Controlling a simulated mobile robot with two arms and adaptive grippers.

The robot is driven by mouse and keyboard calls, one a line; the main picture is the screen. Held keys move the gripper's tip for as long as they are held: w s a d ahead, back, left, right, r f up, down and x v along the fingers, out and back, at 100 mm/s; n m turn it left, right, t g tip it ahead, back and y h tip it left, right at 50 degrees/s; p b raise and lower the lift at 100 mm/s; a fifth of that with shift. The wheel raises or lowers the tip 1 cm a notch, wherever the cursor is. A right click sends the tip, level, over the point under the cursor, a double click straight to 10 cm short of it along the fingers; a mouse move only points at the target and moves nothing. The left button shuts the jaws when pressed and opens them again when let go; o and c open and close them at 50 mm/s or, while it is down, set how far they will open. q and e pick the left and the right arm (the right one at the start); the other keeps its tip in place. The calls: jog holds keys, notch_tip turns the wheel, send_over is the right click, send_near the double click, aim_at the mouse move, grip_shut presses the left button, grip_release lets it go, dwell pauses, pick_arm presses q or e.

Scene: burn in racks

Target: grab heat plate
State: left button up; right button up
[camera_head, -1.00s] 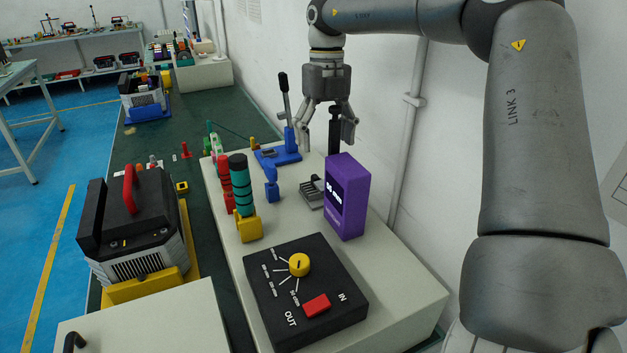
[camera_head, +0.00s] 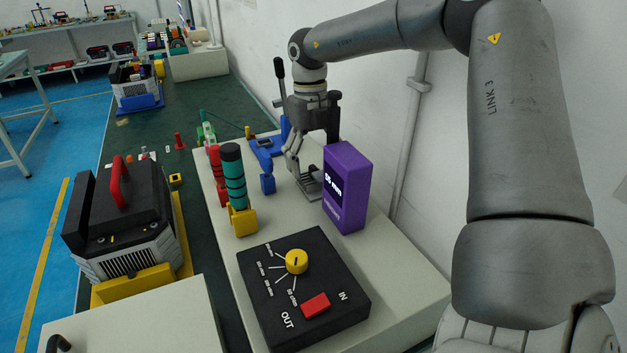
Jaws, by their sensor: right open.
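A small grey ribbed metal piece, which looks like the heat plate (camera_head: 311,187), lies on the light bench top, left of a purple display box (camera_head: 347,188). My right gripper (camera_head: 303,172) comes down from above and behind. Its fingers are open, with the tips at or just above the plate. They hide part of the plate, and I cannot tell whether they touch it. My left gripper is not in view.
A black control box (camera_head: 330,262) with a yellow knob is in front. Green (camera_head: 233,178) and red (camera_head: 215,172) cylinders stand to the left. The wall bounds the right side.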

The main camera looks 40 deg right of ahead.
aim_at(314, 167)
notch_tip(314, 167, down, 3)
jog(key=shift+s+a+f, duration=0.1)
jog(key=shift+s+f, duration=0.05)
jog(key=c, duration=1.2)
jog(key=shift+c, duration=0.4)
jog(key=shift+r, duration=0.2)
